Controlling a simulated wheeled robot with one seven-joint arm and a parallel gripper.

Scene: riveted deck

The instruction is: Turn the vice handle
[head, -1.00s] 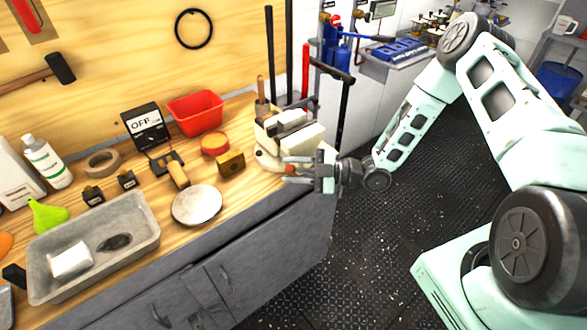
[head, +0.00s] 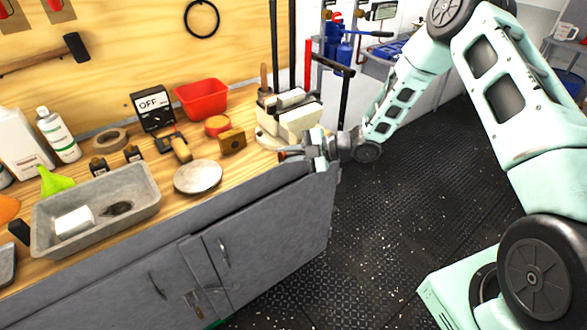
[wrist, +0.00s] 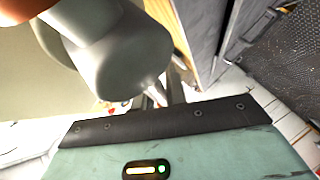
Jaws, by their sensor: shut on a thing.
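The cream vice (head: 300,122) stands at the right end of the wooden bench. My gripper (head: 300,153) is at its front, low, with the fingers pointing left towards the vice. It is shut on the vice handle (head: 285,155), whose orange-brown end shows just left of the fingers. In the wrist view a large grey rounded metal part (wrist: 105,50) fills the upper left, with an orange part (wrist: 25,10) beside it. The dark fingers (wrist: 170,92) show behind the grey part, which hides much of the grip.
A round pale plate (head: 198,177), a brass-coloured block (head: 232,141), a red bin (head: 203,98) and a grey tray (head: 95,210) stand on the bench left of the vice. Grey cabinets (head: 270,225) are below. The dark floor right of the bench is clear.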

